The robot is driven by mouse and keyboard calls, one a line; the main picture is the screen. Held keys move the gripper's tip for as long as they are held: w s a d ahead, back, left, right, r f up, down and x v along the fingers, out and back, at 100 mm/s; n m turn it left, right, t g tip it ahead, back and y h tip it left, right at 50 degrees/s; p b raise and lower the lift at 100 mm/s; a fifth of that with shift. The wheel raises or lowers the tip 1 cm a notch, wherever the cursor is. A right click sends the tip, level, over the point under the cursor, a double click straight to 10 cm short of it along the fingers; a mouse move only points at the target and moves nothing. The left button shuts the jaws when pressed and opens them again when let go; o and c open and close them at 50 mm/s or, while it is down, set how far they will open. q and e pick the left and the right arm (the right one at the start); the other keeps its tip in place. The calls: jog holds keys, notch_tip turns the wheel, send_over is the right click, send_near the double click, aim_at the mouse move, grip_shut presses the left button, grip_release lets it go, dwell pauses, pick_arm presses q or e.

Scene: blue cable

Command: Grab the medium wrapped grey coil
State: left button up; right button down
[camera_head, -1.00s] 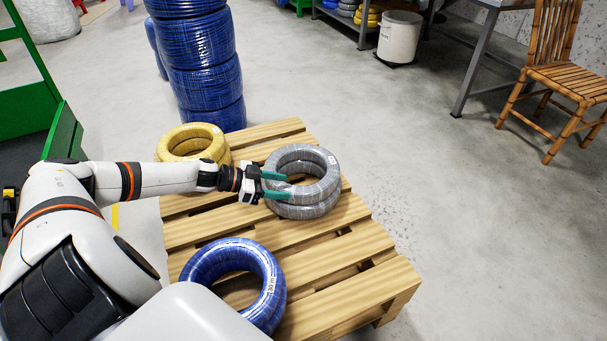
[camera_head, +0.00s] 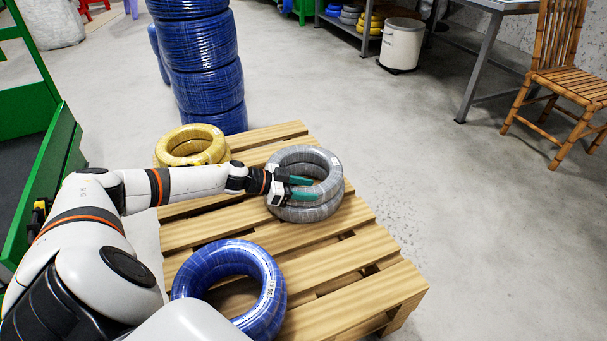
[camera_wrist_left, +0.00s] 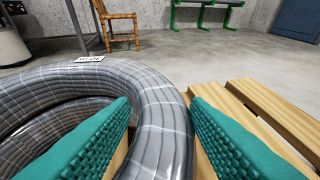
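Two wrapped grey coils are stacked on the wooden pallet (camera_head: 330,262). The upper grey coil (camera_head: 318,160) shows a white label, and the lower grey coil (camera_head: 318,213) lies mostly hidden under it. My left gripper (camera_head: 302,188) reaches in from the left with its green fingers at the near side of the upper coil. In the left wrist view, the open fingers (camera_wrist_left: 160,135) stand on either side of the grey tube (camera_wrist_left: 165,120), with a gap visible on the right side. My right gripper is not in view.
Yellow coils (camera_head: 190,142) lie at the pallet's back left and a blue coil (camera_head: 268,290) at its front. A tall stack of blue coils (camera_head: 205,65) stands behind. A green frame (camera_head: 40,190) is at left. Floor right of the pallet is clear.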

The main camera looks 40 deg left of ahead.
pick_arm(q)
grip_shut()
jog(key=shift+r, duration=0.1)
jog(key=shift+r, duration=0.1)
